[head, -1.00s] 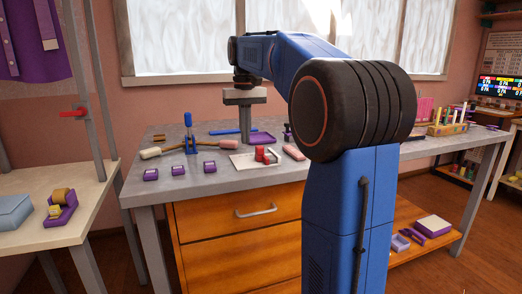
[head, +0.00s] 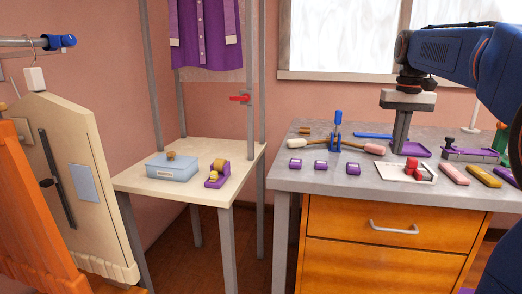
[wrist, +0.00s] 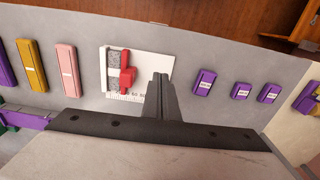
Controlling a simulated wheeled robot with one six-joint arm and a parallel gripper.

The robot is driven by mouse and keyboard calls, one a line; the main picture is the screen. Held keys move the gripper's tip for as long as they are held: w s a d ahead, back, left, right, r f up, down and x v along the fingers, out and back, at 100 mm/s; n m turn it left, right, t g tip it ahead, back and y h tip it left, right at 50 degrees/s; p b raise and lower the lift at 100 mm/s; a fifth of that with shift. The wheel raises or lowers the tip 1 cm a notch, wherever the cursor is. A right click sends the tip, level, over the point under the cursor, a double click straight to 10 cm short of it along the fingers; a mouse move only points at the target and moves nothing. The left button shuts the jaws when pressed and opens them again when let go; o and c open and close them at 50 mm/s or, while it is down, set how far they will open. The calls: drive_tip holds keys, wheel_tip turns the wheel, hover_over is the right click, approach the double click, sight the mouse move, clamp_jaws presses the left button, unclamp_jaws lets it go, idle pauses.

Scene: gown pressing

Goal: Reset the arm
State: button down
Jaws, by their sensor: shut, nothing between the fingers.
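My arm, blue with dark joints, reaches in from the right of the head view. My gripper (head: 400,150) points straight down at the grey workbench (head: 310,180), and its fingers are shut and empty. In the wrist view the closed fingers (wrist: 162,82) stand beside a white tray (wrist: 152,67) holding a red item (wrist: 127,75). The fingers touch nothing that I can make out; their exact height over the bench is hard to tell.
Three purple labelled blocks (head: 321,166) lie along the bench front. A blue-handled tool (head: 337,130) stands behind them. Pink (head: 453,174) and yellow bars lie right. A side table (head: 190,184) holds a blue box (head: 172,168). A pressing board (head: 75,185) stands far left.

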drive_tip(key=s+a+f+n+t, duration=0.1)
drive_tip(key=s+a+f, duration=0.3)
drive_tip(key=s+f, duration=0.4)
drive_tip(key=s+a+f+n+t, duration=0.1)
drive_tip(key=s+a+f, duration=0.3)
drive_tip(key=s+f, duration=0.4)
drive_tip(key=s+a+f+n+t, duration=0.1)
drive_tip(key=s+a+f+t, duration=0.1)
drive_tip(key=s+a+f, duration=0.3)
drive_tip(key=s+f, duration=0.4)
drive_tip(key=s, duration=0.3)
drive_tip(key=shift+w+a, duration=0.1)
drive_tip(key=w+d+r+m+y, duration=0.1)
drive_tip(key=w+d+r, duration=0.4)
drive_tip(key=w+r, duration=0.3)
drive_tip(key=w+d+r+m+y, duration=0.1)
drive_tip(key=w+d+r, duration=0.55)
drive_tip(key=r, duration=0.25)
drive_tip(key=w+d+r+y, duration=0.1)
drive_tip(key=w+d+r, duration=0.2)
drive_tip(key=d+r, duration=0.3)
drive_tip(key=w+d+r+t+y, duration=0.1)
drive_tip(key=w+d+r, duration=0.2)
drive_tip(key=d, duration=1)
wheel_tip(320, 180, up, 3)
drive_tip(key=shift+w+d+f+t, duration=0.15)
drive_tip(key=shift+w+d+t, duration=0.05)
drive_tip(key=shift+d+t, duration=0.1)
